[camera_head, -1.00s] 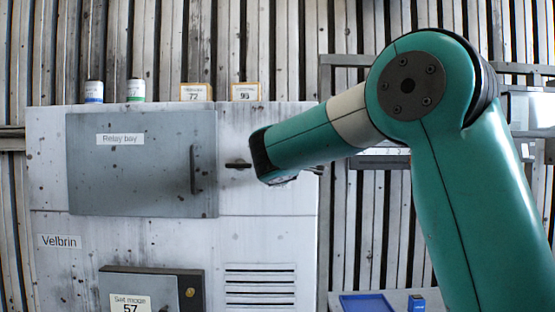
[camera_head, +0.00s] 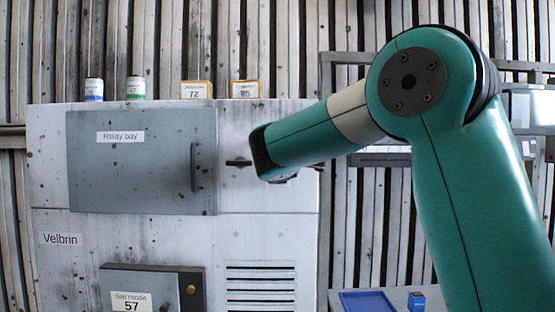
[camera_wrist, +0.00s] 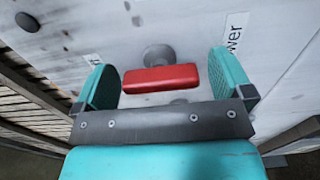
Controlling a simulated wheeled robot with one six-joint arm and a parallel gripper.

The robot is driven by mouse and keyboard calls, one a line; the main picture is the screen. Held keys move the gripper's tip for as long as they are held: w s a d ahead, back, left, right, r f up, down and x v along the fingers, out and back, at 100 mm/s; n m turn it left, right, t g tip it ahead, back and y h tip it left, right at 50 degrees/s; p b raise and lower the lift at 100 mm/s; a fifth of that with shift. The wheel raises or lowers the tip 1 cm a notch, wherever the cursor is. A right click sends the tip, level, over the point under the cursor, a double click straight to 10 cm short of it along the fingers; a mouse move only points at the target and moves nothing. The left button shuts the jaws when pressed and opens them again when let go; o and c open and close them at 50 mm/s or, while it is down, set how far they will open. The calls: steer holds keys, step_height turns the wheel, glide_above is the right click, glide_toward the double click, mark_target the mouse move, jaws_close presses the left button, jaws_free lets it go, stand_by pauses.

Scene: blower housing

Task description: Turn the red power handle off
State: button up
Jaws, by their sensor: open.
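The red power handle (camera_wrist: 160,78) shows in the wrist view as a red bar in front of a round grey mount on the white cabinet face. It lies roughly crosswise between the two teal fingers of my gripper (camera_wrist: 161,82). The gripper is open, with a gap at each end of the bar, wider on the right. A label ending in "wer" (camera_wrist: 234,34) is partly hidden behind the right finger. In the head view my arm's end is at the cabinet's right side, and the red handle and fingers are hidden there.
The white cabinet (camera_head: 265,190) carries a grey "Relay bay" door (camera_head: 140,165) with a dark pull, a small black latch (camera_head: 238,163), a lower grey panel (camera_head: 155,285) and vents. Small jars and number boxes stand on top. A shelf with a blue tray (camera_head: 367,302) is at the right.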

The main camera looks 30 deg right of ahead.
steer(key=b+v, duration=0.7)
steer(key=v, duration=1)
steer(key=shift+a, duration=0.2)
steer(key=shift+s, duration=0.1)
steer(key=s+a+f+m+g+y+b, duration=0.1)
steer(key=s+a+f+g+y, duration=0.3)
steer(key=f, duration=0.7)
steer(key=w+a+f+m+g+y+b, duration=0.15)
steer(key=a+f+y, duration=0.4)
steer(key=f, duration=0.55)
steer(key=s+a+f+m+g+y, duration=0.1)
steer(key=s+a+f+g+y, duration=0.1)
steer(key=s, duration=0.7)
steer(key=s+a+f+m+g+y, duration=0.1)
steer(key=s+a+f+g, duration=0.4)
steer(key=s, duration=0.5)
step_height(320, 180, down, 4)
steer(key=shift+s+a+r+g+y, duration=0.1)
steer(key=shift+s+a+g+y, duration=0.15)
steer(key=shift+g+y, duration=0.8)
